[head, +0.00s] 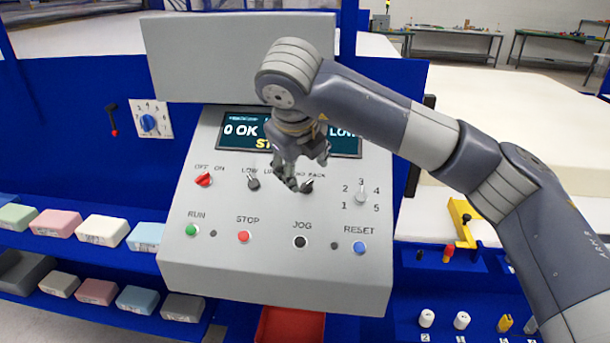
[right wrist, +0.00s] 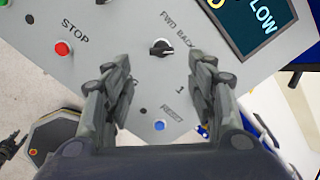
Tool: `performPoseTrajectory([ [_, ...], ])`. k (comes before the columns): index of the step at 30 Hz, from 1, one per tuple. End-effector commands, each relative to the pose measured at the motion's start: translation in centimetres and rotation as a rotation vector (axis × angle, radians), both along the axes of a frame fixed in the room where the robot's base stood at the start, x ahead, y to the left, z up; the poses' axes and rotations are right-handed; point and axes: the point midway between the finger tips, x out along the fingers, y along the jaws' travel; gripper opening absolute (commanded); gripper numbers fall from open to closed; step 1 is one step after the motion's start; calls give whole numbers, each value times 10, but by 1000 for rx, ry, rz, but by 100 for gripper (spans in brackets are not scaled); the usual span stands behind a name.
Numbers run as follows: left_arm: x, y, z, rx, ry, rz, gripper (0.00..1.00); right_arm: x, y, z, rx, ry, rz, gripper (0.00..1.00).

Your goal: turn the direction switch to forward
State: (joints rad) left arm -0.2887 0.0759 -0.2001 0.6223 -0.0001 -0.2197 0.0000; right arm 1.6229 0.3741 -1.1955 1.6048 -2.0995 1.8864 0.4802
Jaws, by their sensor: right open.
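The direction switch (right wrist: 160,47) is a black rotary knob with a light mark, under the FWD and BACK labels on the grey control panel (right wrist: 110,25). Which label its mark points to is hard to tell. In the head view the switch (head: 308,186) is partly covered by my right gripper (head: 303,172). In the right wrist view the right gripper (right wrist: 160,88) is open, one finger to each side below the knob, with nothing between the fingertips. The knob appears beyond the fingertips, apart from them.
Near the switch are the LOW selector (head: 253,182), the numbered dial (head: 362,197), the black JOG button (head: 300,242) and the blue RESET button (head: 359,247). The display (head: 240,130) is above. Foam blocks (head: 102,229) lie on shelves at the left.

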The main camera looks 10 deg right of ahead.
Motion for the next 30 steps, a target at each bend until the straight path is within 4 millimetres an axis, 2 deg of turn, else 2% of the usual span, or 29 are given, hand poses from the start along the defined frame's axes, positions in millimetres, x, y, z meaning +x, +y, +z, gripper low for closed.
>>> performPoseTrajectory([
  [1,-18,4,6,6,27,-1,28,5,-3,-7,0,6,-3,52],
  [3,-36,9,10,13,54,-2,28,12,-5,-19,-1,6,-3,52],
  [6,-48,12,17,17,68,-3,28,22,-7,-34,0,6,-1,52],
  [8,-44,12,20,16,62,-3,28,26,-9,-43,0,6,-1,52],
  [16,9,3,30,2,-18,-2,28,39,-12,-65,2,2,1,52],
  [20,10,0,30,-2,-17,0,28,40,-12,-67,2,2,2,52],
  [24,-5,0,28,-1,5,0,28,40,-12,-67,2,2,2,52],
  [26,-12,0,28,0,16,0,28,40,-12,-67,2,2,2,40],
  [30,-23,1,27,3,32,0,28,40,-12,-66,2,2,2,9],
])
